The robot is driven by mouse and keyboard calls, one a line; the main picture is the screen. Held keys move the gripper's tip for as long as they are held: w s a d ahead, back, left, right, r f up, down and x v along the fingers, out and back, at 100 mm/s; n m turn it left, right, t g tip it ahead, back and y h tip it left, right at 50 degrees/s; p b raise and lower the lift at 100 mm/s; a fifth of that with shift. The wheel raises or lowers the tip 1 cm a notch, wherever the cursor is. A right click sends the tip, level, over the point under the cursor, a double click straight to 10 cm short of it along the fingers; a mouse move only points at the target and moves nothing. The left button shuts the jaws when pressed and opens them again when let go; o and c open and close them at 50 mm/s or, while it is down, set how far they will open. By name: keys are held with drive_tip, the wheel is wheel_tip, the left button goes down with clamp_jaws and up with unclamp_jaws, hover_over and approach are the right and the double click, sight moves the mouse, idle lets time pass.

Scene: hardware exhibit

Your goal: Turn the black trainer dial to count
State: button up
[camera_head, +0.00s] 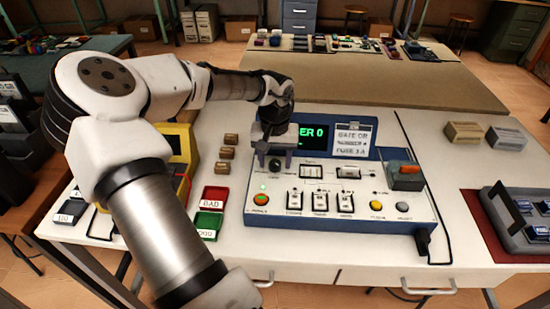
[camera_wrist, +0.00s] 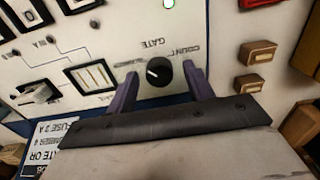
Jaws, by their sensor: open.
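The black trainer dial (camera_head: 275,164) is a round knob on the white panel of the blue-framed trainer (camera_head: 390,213). In the wrist view the dial (camera_wrist: 159,72) shows a white pointer mark toward the left. Upside-down labels reading GATE and COUNT are printed beside it. My gripper (camera_head: 274,158) is over the panel's upper left, pointing down. In the wrist view its two purple fingers (camera_wrist: 159,78) are open, one on each side of the dial, with visible gaps.
Red (camera_head: 214,197) and green (camera_head: 208,223) label blocks lie left of the trainer, near small brown blocks (camera_head: 227,153) and a yellow device (camera_head: 181,150). The white table right of the trainer has free room.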

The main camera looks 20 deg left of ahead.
drive_tip(key=c, duration=1)
